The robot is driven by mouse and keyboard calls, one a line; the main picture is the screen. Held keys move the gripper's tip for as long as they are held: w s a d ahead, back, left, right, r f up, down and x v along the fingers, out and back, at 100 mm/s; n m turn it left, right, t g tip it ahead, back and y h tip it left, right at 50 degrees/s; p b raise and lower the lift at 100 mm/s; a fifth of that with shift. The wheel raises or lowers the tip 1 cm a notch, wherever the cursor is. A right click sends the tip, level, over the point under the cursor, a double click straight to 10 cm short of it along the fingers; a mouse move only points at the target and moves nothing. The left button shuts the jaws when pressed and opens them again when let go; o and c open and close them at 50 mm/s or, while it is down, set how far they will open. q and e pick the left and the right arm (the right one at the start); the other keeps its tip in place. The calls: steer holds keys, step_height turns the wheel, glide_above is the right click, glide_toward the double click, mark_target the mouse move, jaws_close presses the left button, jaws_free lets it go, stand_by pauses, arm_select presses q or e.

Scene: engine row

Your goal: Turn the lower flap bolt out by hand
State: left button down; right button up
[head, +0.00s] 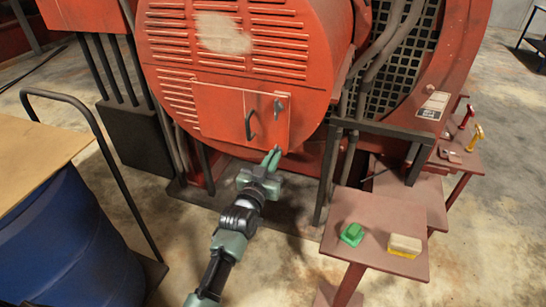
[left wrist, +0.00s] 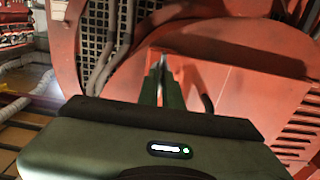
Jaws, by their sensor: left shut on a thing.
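The red engine housing carries a square flap (head: 222,112) with a dark curved handle (head: 250,124) and a small grey upper fastener (head: 279,107) near its right edge. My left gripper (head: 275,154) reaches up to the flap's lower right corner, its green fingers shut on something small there. The lower flap bolt is at the fingertips and hidden by them in the head view. In the left wrist view my fingers (left wrist: 161,68) come together at the red flap (left wrist: 235,88), with a small pale bit between the tips. My right gripper is not in view.
A small red-brown table (head: 375,229) at the right holds a green block (head: 352,234) and a yellow-and-cream sponge-like block (head: 404,245). A blue drum (head: 70,240) and a dark rail (head: 110,165) stand at the left. Bare floor lies around my arm.

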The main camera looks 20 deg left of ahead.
arm_select(q)
steer(key=c, duration=1.6)
jaws_free()
steer(key=s+b, duration=0.2)
steer(key=s, duration=0.5)
steer(key=shift+s+a, duration=0.1)
steer(key=shift+s, duration=0.25)
